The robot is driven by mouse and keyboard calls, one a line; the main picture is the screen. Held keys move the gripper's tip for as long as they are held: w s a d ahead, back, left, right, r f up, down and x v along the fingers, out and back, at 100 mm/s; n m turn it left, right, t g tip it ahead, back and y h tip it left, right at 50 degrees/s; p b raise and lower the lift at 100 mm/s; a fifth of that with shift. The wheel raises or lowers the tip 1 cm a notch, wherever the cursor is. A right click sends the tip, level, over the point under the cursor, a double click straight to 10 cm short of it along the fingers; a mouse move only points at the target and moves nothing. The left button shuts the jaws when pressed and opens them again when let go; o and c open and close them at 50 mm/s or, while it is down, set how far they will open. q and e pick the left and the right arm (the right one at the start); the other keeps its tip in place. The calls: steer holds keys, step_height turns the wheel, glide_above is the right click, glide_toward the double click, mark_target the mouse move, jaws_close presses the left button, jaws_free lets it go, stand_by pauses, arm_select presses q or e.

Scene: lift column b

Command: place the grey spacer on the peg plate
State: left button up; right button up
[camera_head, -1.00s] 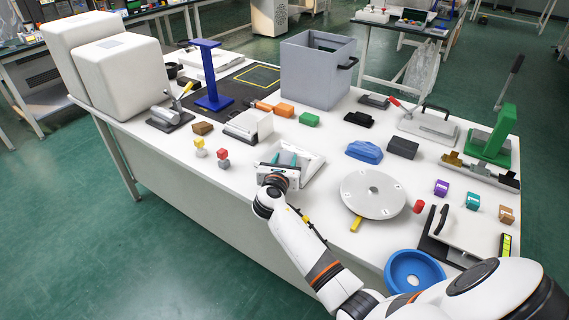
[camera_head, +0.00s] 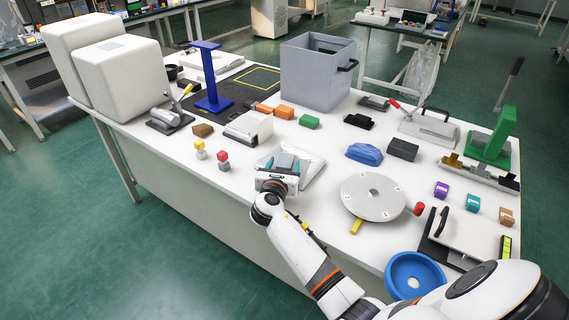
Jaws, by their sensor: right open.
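My right gripper (camera_head: 283,164) is open, with teal fingertips spread apart above a pale plate near the table's front edge. A small grey block (camera_head: 286,161), which looks like the grey spacer, shows between the fingertips. The gripper hides its lower part, so I cannot tell whether it touches the plate or sits on a peg. The pale plate (camera_head: 313,167) lies on the table and looks like the peg plate; no pegs can be made out. My left gripper is not in view.
A round grey disc (camera_head: 372,196) with a yellow handle lies to the right. A white wedge-shaped fixture (camera_head: 247,128) and small red and yellow blocks stand left. A blue block (camera_head: 364,153) and a dark block (camera_head: 403,149) lie behind the disc. A grey bin (camera_head: 315,75) stands behind.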

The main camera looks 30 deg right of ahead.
steer(key=v, duration=1)
steer(key=shift+s+a+p, duration=0.2)
steer(key=shift+s+p, duration=0.05)
steer(key=shift+p, duration=0.1)
